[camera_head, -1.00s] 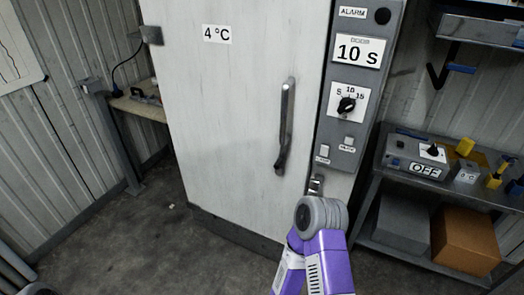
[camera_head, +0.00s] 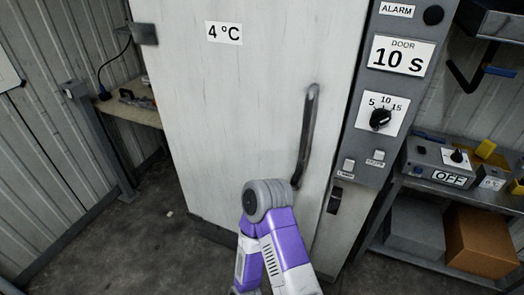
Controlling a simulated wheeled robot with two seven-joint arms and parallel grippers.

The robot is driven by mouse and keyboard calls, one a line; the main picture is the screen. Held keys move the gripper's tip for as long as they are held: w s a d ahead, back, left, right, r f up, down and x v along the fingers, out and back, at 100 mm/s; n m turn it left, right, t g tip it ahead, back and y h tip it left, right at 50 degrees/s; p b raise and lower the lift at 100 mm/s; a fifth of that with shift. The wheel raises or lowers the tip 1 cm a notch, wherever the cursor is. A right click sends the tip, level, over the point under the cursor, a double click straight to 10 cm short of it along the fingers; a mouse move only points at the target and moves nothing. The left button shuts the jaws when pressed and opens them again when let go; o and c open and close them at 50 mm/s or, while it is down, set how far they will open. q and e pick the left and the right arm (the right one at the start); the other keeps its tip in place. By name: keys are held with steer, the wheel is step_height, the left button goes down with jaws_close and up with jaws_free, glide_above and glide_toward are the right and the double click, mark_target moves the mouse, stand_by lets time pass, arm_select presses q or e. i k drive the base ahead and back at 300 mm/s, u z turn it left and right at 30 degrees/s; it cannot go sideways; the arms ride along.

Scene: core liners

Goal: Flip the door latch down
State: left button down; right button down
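A pale cold-room door (camera_head: 240,110) marked 4 °C fills the middle of the head view and looks closed. It has a long dark upright handle (camera_head: 308,135) near its right edge. A small dark latch (camera_head: 334,201) sits low on the strip right of the handle, under the control panel. It looks upright, but is too small to tell its exact position. One of my purple and grey arms rises from the bottom centre, its grey joint left of the latch and in front of the handle's lower end. Neither gripper shows.
A grey control panel (camera_head: 366,145) with a 10 s door sign, a dial and small switches stands right of the door. A bench (camera_head: 140,113) stands at left.

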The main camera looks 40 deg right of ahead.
mark_target(295, 184)
steer(key=z, duration=0.6)
steer(key=i, duration=0.85)
steer(key=z, duration=0.95)
